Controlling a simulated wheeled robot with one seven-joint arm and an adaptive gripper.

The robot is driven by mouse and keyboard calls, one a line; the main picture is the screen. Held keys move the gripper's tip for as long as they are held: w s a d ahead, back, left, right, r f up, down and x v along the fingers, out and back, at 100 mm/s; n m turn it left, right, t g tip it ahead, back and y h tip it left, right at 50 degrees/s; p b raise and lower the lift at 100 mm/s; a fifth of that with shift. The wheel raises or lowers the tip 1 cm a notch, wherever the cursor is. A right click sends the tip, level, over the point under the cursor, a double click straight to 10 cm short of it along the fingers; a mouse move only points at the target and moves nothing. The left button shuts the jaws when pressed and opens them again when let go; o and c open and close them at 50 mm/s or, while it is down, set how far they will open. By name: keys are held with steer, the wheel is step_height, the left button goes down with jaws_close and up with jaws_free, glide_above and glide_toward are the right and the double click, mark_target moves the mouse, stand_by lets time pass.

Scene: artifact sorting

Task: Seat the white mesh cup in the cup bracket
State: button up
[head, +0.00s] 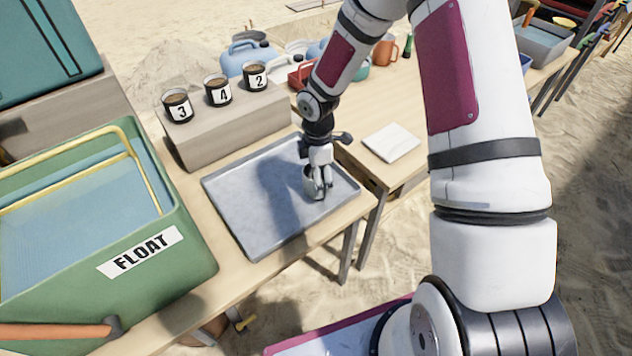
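My gripper (319,194) points down over the right part of a grey metal tray (240,225). A small pale grey, cup-like thing (309,184) is at its fingertips. It may be the white mesh cup, but no mesh can be made out at this size. The fingers overlap it, and I cannot tell whether they grip it or only stand at it, or whether it touches the tray. I cannot make out a cup bracket in this view.
Three dark cups labelled 3 (178,107), 4 (218,91) and 2 (255,77) stand on a wooden block (235,125) behind the tray. A green FLOAT bin (180,275) stands left. A white square plate (391,142) lies right. The tray's left part is clear.

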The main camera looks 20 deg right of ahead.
steer(key=c, duration=1.1)
steer(key=shift+r, duration=0.85)
step_height(320, 180, up, 2)
steer(key=shift+r+p, duration=0.15)
steer(key=shift+p, duration=0.2)
steer(key=s+a+r, duration=0.1)
steer(key=s+a, duration=0.1)
steer(key=s, duration=1.4)
steer(key=w+r+m+p, duration=0.2)
steer(key=w+r+m, duration=0.1)
steer(key=r+m, duration=0.1)
steer(key=w+d+r+m+p, duration=0.1)
steer(key=w+r+m+p, duration=0.1)
steer(key=r+m, duration=0.3)
steer(key=w+r+m+p, duration=0.3)
steer(key=r+m+p, duration=0.1)
steer(key=m, duration=0.4)
steer(key=shift+w+d+r, duration=0.15)
steer(key=shift+w+d, duration=0.2)
